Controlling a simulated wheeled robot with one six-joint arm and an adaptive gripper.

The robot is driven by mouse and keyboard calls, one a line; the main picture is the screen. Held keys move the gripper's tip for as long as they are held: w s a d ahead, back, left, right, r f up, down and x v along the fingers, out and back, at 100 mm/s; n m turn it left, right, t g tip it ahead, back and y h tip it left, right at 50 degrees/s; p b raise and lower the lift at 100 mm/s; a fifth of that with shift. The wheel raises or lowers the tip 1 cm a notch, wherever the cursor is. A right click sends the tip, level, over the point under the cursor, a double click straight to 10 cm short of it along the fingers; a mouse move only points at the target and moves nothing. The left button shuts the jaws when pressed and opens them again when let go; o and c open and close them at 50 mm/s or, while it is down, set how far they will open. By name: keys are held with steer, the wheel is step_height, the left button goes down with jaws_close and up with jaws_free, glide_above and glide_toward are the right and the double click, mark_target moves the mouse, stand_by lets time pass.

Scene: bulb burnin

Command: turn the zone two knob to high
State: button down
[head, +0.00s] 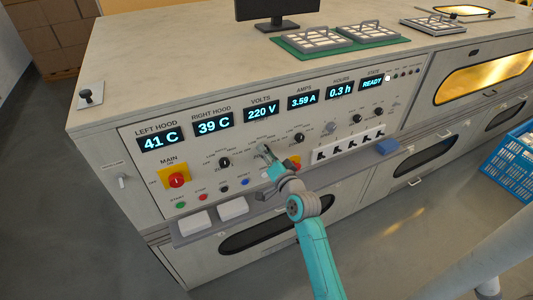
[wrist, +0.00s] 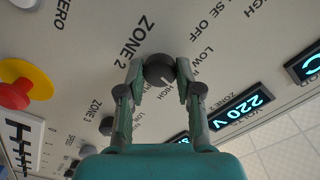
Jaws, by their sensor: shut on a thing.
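The zone two knob (wrist: 159,68) is a round black knob beside the printed "ZONE 2" label in the wrist view. My gripper (wrist: 160,76) is shut around it, one finger on each side. A pale mark shows on the knob's lower edge, but I cannot tell for certain which setting it points at. The dial lettering around it is partly covered by my fingers. In the head view my gripper (head: 265,151) is at the control panel below the volts display, between two black knobs, and hides the zone two knob.
The zone three knob (wrist: 106,126) is close by; it also shows in the head view (head: 299,137). Another black knob (head: 224,163) is on the left. The main switch (head: 176,180) is at the far left.

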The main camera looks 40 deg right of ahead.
steer(key=m, duration=0.5)
steer(key=shift+m, duration=0.3)
stand_by(0.5)
steer(key=c, duration=0.8)
jaws_free()
steer(key=shift+o, duration=0.2)
steer(key=v, duration=1.2)
